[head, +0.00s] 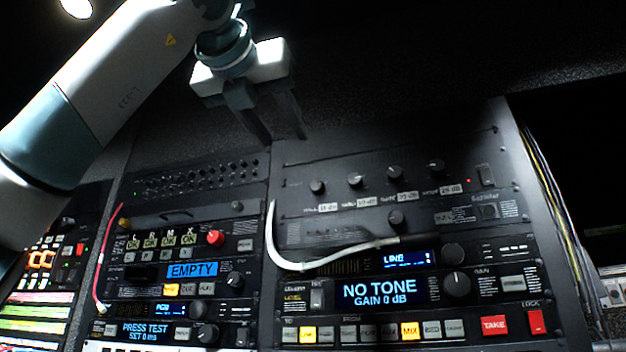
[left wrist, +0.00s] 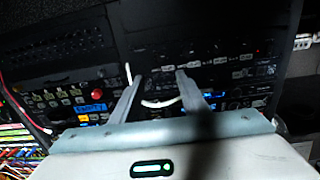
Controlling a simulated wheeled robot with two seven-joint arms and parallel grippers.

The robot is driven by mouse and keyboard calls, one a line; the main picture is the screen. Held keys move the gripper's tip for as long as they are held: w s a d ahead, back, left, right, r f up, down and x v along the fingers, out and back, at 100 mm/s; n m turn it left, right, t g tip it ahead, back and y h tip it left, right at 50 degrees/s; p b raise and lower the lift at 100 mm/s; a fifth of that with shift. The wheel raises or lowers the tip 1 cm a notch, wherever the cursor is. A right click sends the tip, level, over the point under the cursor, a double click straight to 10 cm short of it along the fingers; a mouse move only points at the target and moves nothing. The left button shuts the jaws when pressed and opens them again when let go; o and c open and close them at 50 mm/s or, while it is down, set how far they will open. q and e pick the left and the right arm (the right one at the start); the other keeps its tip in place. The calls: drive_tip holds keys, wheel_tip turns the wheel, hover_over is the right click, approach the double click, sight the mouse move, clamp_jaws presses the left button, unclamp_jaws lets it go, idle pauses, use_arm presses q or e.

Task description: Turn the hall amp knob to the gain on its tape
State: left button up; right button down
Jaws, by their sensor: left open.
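The amp panel (head: 300,225) is a dark unit in the right rack with a row of several black knobs. From left to right they include a first knob (head: 318,187), a second (head: 355,181), a third (head: 394,172) and a fourth (head: 436,166). Pale tapes with dB figures, such as the right one (head: 451,189), sit below them. The names are too small to read, so I cannot tell which knob is the hall one. My left gripper (head: 280,136) is open and empty, above and left of the knob row. Its open fingers also show in the left wrist view (left wrist: 158,76).
A white cable (head: 275,250) loops across the rack below the knobs. A lower knob (head: 397,219) sits under the row. Below are lit screens, including one reading NO TONE, GAIN 0 dB (head: 380,291), and red TAKE (head: 494,325) and LOCK buttons. A red cable (head: 103,250) hangs at left.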

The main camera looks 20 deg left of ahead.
use_arm(q)
drive_tip(key=p, duration=0.8)
approach(315, 186)
drive_tip(key=w, duration=0.7)
drive_tip(key=shift+w+r, duration=0.1)
drive_tip(key=shift+r, duration=0.15)
drive_tip(key=shift+w+f, duration=0.15)
drive_tip(key=shift+w, duration=0.4)
drive_tip(key=shift+d, duration=0.1)
clamp_jaws()
